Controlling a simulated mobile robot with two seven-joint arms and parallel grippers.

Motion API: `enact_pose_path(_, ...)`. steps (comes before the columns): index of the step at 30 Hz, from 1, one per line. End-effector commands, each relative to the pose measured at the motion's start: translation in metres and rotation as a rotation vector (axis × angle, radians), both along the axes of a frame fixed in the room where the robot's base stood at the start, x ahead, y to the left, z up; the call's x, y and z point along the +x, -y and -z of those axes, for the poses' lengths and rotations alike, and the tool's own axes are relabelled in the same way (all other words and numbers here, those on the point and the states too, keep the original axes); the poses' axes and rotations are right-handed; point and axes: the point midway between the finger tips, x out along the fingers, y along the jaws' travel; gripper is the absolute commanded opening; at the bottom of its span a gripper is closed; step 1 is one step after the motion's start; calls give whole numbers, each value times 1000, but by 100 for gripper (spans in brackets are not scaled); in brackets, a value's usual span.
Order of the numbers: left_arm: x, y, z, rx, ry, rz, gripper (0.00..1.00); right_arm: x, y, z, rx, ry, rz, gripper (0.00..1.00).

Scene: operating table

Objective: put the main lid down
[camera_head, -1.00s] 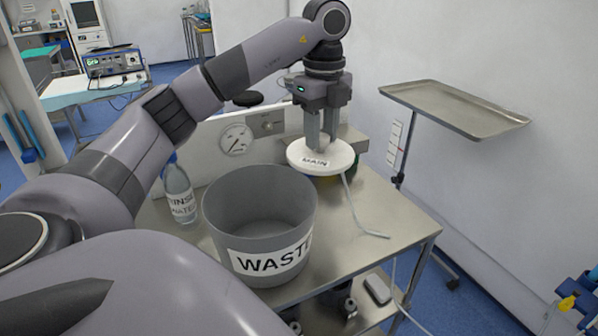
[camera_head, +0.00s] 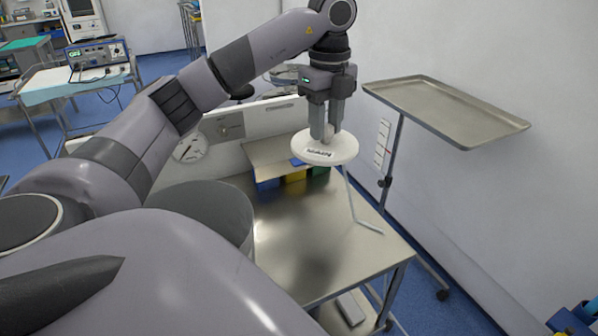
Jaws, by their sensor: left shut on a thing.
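My right gripper is not in view.
A raised panel with a round gauge (camera_head: 190,148) and blue, yellow and green blocks (camera_head: 295,184) are at the back. An empty tray (camera_head: 445,105) stands right. The table's middle is bare.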

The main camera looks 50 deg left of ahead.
Motion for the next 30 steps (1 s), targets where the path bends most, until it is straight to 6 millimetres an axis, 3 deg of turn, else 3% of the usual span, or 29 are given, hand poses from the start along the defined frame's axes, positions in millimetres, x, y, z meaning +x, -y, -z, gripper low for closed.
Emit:
enact_pose_path(1, -1, 1, 15, -2, -5, 2, 0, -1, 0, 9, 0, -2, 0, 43)
enact_pose_path(10, -1, 0, 77, -2, -5, 1, 0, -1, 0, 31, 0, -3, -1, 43)
enact_pose_path(15, -1, 0, 115, 1, -6, 0, 0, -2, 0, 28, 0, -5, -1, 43)
enact_pose_path(30, -1, 0, 179, 0, -4, -1, 0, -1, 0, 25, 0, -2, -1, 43)
